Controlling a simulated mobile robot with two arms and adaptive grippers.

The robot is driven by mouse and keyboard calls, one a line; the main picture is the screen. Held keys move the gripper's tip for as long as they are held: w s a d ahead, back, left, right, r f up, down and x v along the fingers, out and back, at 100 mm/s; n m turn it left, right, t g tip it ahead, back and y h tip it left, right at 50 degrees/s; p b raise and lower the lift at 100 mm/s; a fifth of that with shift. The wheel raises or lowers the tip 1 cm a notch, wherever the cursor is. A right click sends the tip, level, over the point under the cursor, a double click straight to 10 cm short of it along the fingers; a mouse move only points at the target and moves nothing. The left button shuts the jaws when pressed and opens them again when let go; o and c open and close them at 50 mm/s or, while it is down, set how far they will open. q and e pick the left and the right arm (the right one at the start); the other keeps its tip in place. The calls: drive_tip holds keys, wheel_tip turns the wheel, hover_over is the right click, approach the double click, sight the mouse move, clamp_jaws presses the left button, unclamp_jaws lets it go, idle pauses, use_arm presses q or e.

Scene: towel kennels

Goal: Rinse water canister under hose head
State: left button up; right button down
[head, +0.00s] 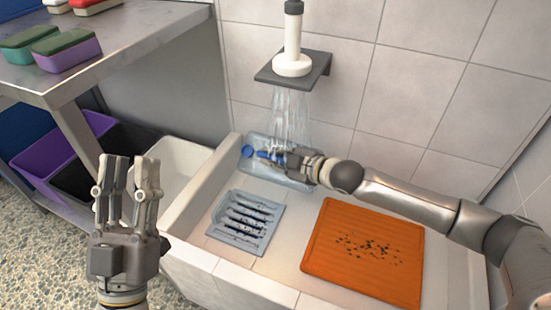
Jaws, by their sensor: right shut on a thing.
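The hose head (292,64) is white with a dark top and sits on a dark wall shelf. Water (291,118) streams down from beneath it. A clear bluish water canister (248,142) with blue parts at its left end lies on its side under the stream at the back left of the basin. My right gripper (290,163) is shut on the canister, reaching in from the right; its fingers partly hide the canister's middle. My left gripper (128,172) is open and empty, pointing up outside the basin at the left.
The white basin (196,192) holds a grey-blue slotted drain tray (272,209) and an orange mat (330,272) with dark specks. A metal table (120,50) with sponge-like blocks (67,60) stands at left. Purple (40,157) and black bins sit below it. The tiled wall closes the back.

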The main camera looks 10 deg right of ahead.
sight(260, 154)
drive_tip(key=shift+a+r, duration=0.1)
drive_tip(key=shift+r, duration=0.05)
